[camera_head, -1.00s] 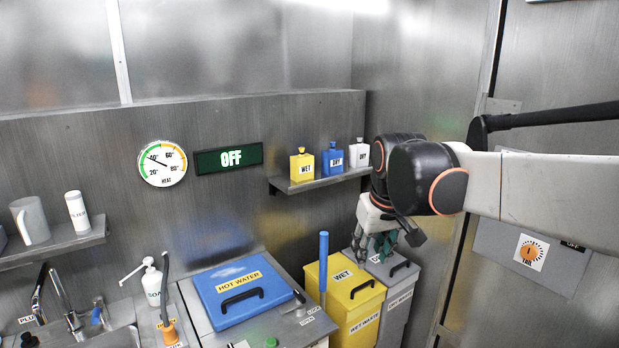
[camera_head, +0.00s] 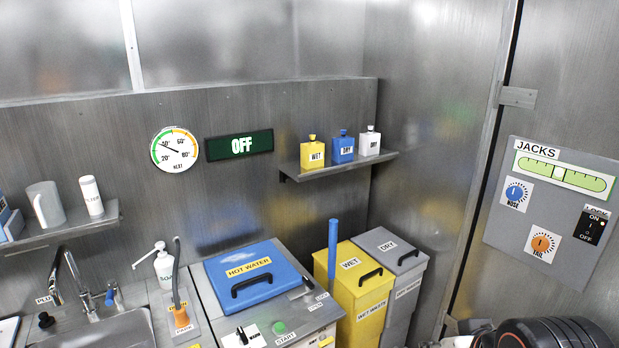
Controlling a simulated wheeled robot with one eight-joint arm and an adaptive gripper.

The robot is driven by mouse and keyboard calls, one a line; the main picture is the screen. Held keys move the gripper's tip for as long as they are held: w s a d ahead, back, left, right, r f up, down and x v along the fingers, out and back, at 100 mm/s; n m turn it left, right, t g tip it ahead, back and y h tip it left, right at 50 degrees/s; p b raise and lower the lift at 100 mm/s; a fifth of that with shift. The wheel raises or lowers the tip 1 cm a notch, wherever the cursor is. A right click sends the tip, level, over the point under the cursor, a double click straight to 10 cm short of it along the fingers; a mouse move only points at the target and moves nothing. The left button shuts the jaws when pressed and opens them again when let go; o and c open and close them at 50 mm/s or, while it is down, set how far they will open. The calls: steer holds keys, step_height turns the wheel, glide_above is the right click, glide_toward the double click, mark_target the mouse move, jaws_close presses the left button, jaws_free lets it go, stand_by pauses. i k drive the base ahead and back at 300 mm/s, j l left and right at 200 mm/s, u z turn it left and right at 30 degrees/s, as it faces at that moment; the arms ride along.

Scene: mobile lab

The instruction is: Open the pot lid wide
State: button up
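The pot's lid is the blue lid (camera_head: 222,273) labelled HOT WATER, with a black handle (camera_head: 251,284) on its front part. It lies shut and flat on the grey metal counter unit. A latch lever (camera_head: 300,291) with OPEN and LOCK labels sits at its right. Part of my dark arm shows at the bottom right edge, well away from the lid. My gripper's fingers are out of the picture.
A yellow WET waste bin (camera_head: 372,293) and a grey DRY bin (camera_head: 407,268) stand right of the pot, with a blue upright handle (camera_head: 333,250) between pot and yellow bin. A soap bottle (camera_head: 163,267) and sink (camera_head: 100,330) are at left. A JACKS panel (camera_head: 560,205) is on the right wall.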

mark_target(241, 280)
steer(key=i+j, duration=0.25)
steer(key=j, duration=0.15)
steer(key=i+j, duration=0.3)
steer(key=j, duration=0.15)
steer(key=i+j, duration=0.25)
steer(key=j, duration=0.15)
